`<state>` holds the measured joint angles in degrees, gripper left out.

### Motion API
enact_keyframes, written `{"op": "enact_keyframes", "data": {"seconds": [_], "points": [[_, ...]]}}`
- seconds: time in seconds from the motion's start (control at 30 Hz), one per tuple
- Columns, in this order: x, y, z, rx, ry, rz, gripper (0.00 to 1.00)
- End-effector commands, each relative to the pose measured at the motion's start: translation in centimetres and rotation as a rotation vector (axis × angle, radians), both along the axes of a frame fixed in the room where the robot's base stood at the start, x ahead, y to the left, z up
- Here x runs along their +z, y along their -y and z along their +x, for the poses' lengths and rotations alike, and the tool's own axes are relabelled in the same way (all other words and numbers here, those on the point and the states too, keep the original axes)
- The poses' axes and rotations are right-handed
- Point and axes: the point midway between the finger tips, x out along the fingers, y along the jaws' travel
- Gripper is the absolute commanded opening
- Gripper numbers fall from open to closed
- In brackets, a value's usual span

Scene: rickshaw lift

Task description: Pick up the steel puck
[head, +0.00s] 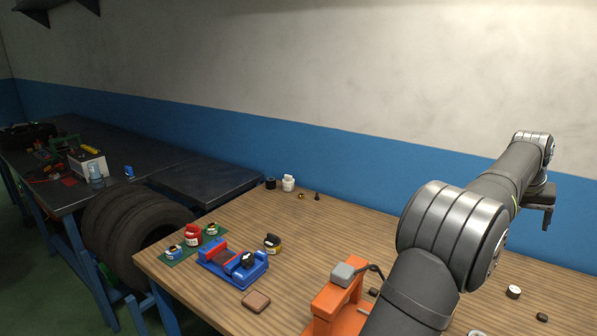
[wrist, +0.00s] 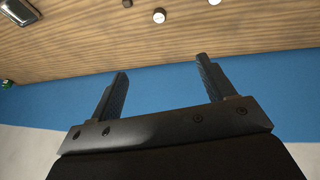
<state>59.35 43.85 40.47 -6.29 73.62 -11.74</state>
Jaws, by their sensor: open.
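I cannot tell for sure which piece is the steel puck. A pale grey, round metallic piece (head: 477,333) is cut off by the bottom edge of the head view. A short cylinder with a pale top and dark side (head: 513,292) stands on the wooden bench nearby; it also shows in the wrist view (wrist: 159,15). My gripper (head: 546,224) is above the back right of the bench, near the blue wall band. It is open, with nothing between its fingers (wrist: 160,75), and apart from these pieces.
A small dark piece (head: 542,317) lies right of the cylinder. An orange device with a grey block (head: 343,274) stands left of my arm. A blue vise (head: 233,262) and several small bottles are farther left. The back middle of the wooden bench (head: 370,225) is clear.

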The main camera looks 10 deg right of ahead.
Motion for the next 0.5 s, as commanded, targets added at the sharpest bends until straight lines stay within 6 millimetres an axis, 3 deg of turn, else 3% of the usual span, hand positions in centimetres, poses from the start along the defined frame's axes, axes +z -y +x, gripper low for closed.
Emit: {"op": "enact_keyframes", "data": {"seconds": [0.07, 0.33, 0.43, 0.5], "points": [[0.0, 0.0, 0.0, 0.0, 0.0, 0.0, 0.6], [-0.2, 0.1, 0.0, -0.004, 0.002, 0.002, 0.6], [-2.1, 1.2, 0.1, -0.054, 0.022, 0.013, 0.6], [-4.5, 2.4, 0.3, -0.12, 0.053, 0.025, 0.6]]}}
